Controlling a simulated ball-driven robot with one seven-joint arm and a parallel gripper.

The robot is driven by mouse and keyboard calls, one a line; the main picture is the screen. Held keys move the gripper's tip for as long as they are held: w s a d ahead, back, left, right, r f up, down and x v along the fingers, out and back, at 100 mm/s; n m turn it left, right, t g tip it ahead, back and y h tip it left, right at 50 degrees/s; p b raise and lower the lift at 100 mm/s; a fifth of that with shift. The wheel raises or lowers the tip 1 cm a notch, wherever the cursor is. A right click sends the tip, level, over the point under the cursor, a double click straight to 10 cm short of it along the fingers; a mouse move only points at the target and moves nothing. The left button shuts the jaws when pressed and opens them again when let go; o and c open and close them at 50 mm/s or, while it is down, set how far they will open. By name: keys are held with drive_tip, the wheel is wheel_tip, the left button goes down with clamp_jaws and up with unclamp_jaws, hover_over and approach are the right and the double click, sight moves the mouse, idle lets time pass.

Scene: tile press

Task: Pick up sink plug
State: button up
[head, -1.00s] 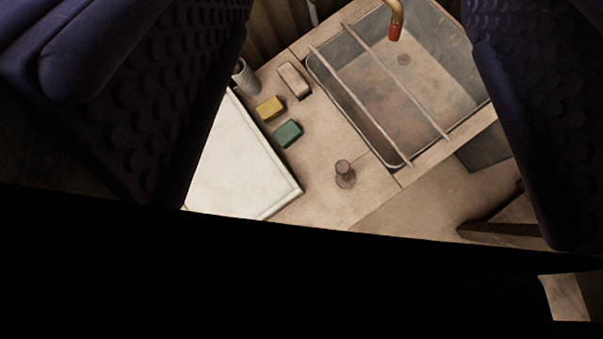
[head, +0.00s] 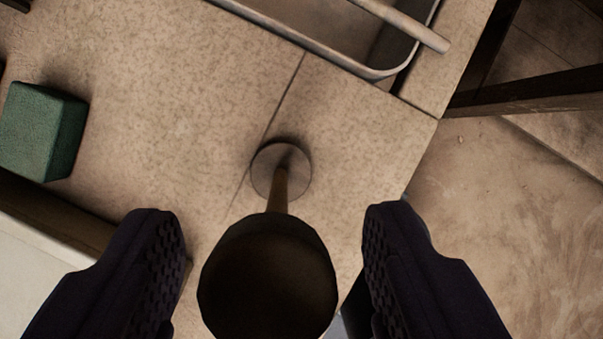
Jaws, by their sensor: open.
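The sink plug (head: 267,280) stands upright on the speckled counter, with a wide dark round knob on top, a thin brown stem and a grey disc foot on the counter. My gripper (head: 275,230) is open. Its two dark, studded fingers stand left and right of the knob, with a gap on each side, and do not touch it. The knob's lower edge in the picture is close to the frame's bottom.
A green block (head: 40,132) sits on the counter at the left. A pale board (head: 35,285) lies at the lower left. The sink basin's metal rim (head: 310,48) and a rod (head: 405,24) are at the top. The counter's edge drops to the floor (head: 500,240) at the right.

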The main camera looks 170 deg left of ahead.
sight(278, 198)
drive_tip(key=b+x, duration=0.1)
drive_tip(key=x, duration=0.3)
drive_tip(key=shift+f+b, duration=0.25)
drive_tip(key=shift+b, duration=0.05)
drive_tip(key=shift+s+r, duration=0.1)
drive_tip(key=shift+r, duration=0.05)
drive_tip(key=shift+c, duration=0.3)
clamp_jaws()
